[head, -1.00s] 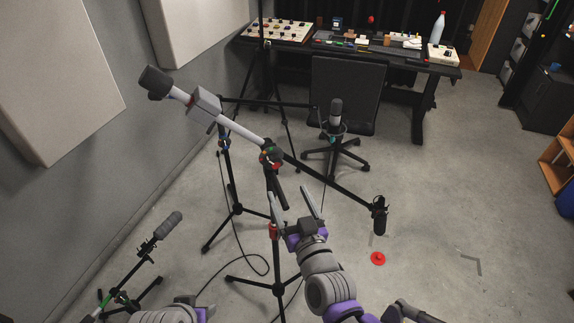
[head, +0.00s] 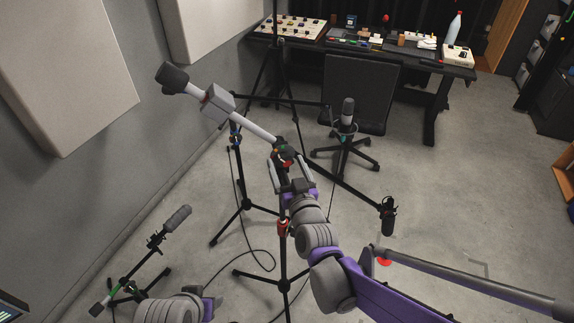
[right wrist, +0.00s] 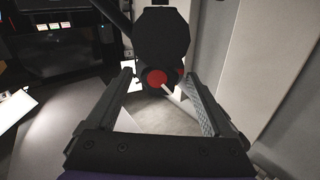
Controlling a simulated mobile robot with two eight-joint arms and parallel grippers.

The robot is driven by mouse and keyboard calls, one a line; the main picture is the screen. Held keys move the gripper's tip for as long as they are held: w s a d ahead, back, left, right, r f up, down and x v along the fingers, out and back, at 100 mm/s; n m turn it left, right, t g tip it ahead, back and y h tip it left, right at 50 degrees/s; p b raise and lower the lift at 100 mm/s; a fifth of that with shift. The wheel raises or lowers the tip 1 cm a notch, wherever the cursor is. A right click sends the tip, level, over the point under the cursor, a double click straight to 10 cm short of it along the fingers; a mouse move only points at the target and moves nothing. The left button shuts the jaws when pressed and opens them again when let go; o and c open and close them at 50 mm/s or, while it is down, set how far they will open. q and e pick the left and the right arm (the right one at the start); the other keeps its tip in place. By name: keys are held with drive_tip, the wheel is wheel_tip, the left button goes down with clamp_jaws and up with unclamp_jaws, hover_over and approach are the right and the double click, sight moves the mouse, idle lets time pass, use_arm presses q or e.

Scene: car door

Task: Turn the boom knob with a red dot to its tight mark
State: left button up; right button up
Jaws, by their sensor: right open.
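The boom knob with the red dot (right wrist: 157,78) is in the right wrist view, below a large dark octagonal part (right wrist: 163,38). A short white line runs down and right beside the red dot. I cannot tell which mark is the tight one. In the head view the boom joint (head: 284,151) shows small red and green spots where the boom crosses the stand. My right gripper (head: 288,171) is open just below this joint. In the right wrist view its fingers (right wrist: 165,88) stand apart, one on each side of the knob, with no clear contact.
The boom carries a grey box (head: 218,103) and dark end (head: 172,77) at upper left and a hanging microphone (head: 388,214) at lower right. Other microphone stands (head: 346,125), an office chair (head: 360,92) and a desk stand behind. Cables lie on the floor.

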clamp_jaws()
idle(0.4)
drive_tip(key=m, duration=0.3)
drive_tip(key=shift+m, duration=0.4)
drive_tip(key=shift+m+p, duration=0.4)
drive_tip(key=shift+m, duration=1.7)
unclamp_jaws()
